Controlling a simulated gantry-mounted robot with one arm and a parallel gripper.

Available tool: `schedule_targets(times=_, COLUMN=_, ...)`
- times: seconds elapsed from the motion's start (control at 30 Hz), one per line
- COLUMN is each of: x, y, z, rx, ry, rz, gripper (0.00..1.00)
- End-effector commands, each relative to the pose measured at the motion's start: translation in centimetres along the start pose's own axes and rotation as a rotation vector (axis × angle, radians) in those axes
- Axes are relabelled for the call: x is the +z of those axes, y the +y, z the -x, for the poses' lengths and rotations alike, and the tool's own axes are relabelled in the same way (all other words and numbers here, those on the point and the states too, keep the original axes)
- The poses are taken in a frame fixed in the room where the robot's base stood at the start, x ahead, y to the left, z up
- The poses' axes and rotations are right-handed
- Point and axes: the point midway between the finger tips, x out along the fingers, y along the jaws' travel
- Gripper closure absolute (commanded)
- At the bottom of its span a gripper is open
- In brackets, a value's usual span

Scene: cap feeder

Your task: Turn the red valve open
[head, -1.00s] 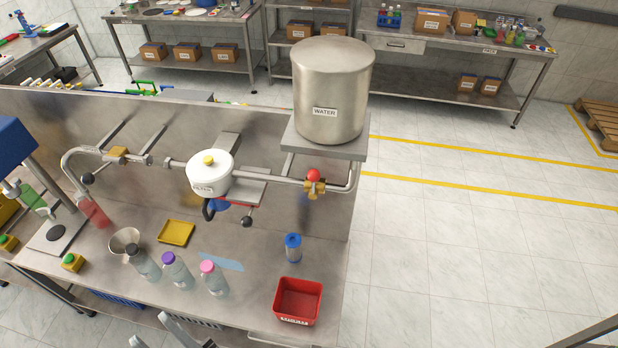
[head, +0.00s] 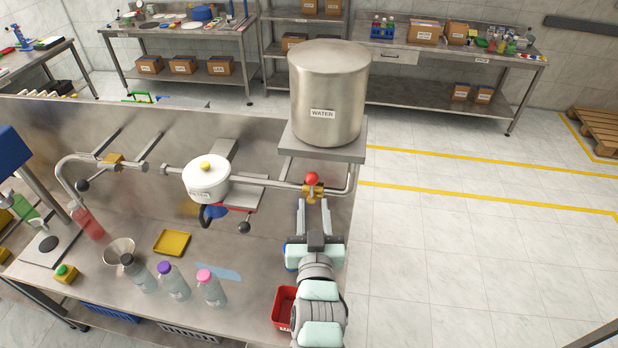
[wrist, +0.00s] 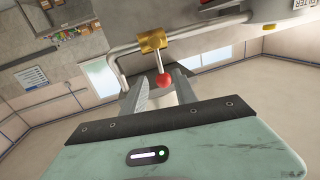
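The red valve knob (head: 312,178) sits on top of a brass valve body (head: 314,191) in the pipe below the steel water tank (head: 328,95). My gripper (head: 314,203) is just in front of and below the valve in the head view, its fingers pointing at it. In the wrist view the red knob (wrist: 164,80) hangs on a stem from the brass body (wrist: 152,42). It appears between the two spread fingers of my gripper (wrist: 160,84). The gripper is open. I cannot tell whether either finger touches the knob.
A white filter housing (head: 206,180) sits on the pipe to the left. A red bin (head: 284,305) is partly hidden behind my arm. Several bottles, including a pink-capped one (head: 211,290), and a yellow tray (head: 171,243) stand on the bench to the left.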

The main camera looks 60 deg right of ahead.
Motion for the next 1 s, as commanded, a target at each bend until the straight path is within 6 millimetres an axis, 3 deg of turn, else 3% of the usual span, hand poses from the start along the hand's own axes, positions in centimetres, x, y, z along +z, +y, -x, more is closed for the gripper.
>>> schedule_targets(times=0.6, x=-0.2, y=-0.1, z=-9.1, rx=-0.003, ry=0.001, rz=0.002, gripper=0.65)
schedule_targets(times=1.0, x=-0.1, y=-0.1, z=-10.3, rx=-0.003, ry=0.006, rz=0.001, gripper=0.65)
